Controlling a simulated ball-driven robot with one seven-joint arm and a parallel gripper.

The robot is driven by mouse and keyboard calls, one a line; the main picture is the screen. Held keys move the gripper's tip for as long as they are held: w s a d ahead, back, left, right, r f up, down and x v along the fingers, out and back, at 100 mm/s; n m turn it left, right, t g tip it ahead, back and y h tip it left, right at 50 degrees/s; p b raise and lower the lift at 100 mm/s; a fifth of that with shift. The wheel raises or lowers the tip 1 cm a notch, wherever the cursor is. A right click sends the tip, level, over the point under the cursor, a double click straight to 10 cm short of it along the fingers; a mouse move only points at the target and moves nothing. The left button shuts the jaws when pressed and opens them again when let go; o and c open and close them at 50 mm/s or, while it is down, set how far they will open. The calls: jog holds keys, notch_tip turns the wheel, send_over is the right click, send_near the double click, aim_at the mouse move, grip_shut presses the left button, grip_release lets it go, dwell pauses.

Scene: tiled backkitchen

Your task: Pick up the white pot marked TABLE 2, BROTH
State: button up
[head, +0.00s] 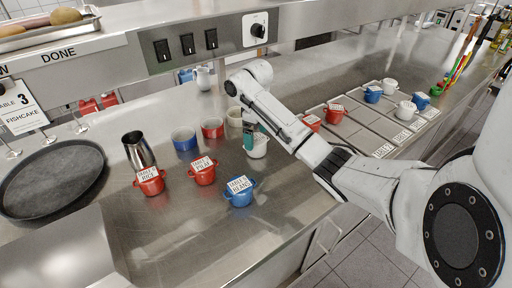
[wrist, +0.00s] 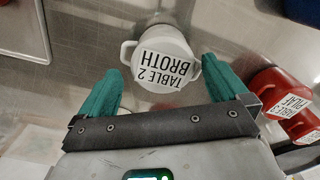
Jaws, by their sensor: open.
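The white pot marked TABLE 2, BROTH (wrist: 152,45) stands upright on the steel counter, its label facing up in the wrist view. It has a handle on each side. My gripper (wrist: 168,78) is open, with its teal fingers apart on either side of the near part of the pot.
A blue pot (head: 240,193) and a red pot (head: 203,173) stand close by on the left. A red PILAF pot (wrist: 280,92) is right of my gripper in the wrist view. Labelled trays with pots lie to the right.

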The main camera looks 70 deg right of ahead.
jog(key=f, duration=0.2)
jog(key=f+p, duration=0.1)
jog(key=f, duration=0.2)
jog(key=shift+s+a, duration=0.2)
jog(key=shift+c, duration=0.2)
jog(key=c, duration=1.2)
